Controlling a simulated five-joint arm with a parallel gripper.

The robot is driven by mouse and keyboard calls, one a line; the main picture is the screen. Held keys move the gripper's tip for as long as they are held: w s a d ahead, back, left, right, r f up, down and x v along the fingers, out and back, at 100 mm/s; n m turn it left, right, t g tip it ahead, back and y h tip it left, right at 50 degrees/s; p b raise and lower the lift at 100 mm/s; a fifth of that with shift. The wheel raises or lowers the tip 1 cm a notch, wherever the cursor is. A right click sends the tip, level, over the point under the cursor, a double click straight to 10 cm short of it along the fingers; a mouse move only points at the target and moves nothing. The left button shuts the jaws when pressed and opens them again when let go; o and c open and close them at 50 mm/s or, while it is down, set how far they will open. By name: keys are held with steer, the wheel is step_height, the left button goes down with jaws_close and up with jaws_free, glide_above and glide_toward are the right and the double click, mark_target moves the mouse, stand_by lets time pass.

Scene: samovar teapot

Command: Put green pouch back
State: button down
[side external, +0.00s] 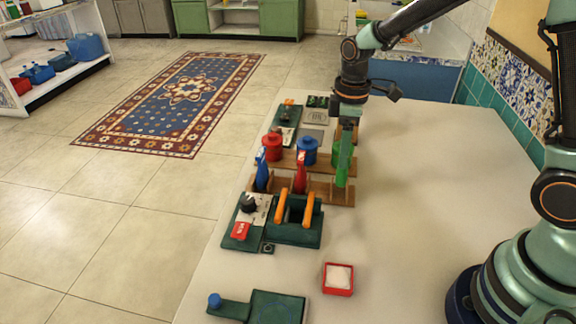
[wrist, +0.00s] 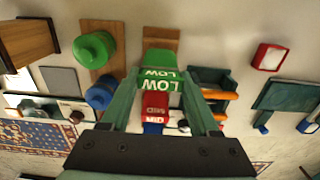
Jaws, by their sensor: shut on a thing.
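The green pouch (side external: 342,172) is upright at the right end of the wooden rack (side external: 318,190). I cannot tell whether it rests in the rack or hangs just above it. My gripper (side external: 347,130) points down and is shut on its upper part. A red pouch (side external: 301,175), marked MID in the wrist view (wrist: 155,106), stands in the middle of the rack. A blue pouch (side external: 262,172) stands at its left end.
Behind the rack are a red canister (side external: 272,146) and a blue canister (side external: 307,151); a green canister (wrist: 95,48) shows in the wrist view. In front are a dark green tray with orange handles (side external: 295,230) and a red box (side external: 338,279). The countertop right is clear.

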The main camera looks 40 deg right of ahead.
steer(key=shift+f, duration=0.45)
stand_by(0.7)
steer(key=shift+f, duration=0.35)
steer(key=shift+f, duration=1.1)
stand_by(0.5)
steer(key=shift+c, duration=0.2)
jaws_free()
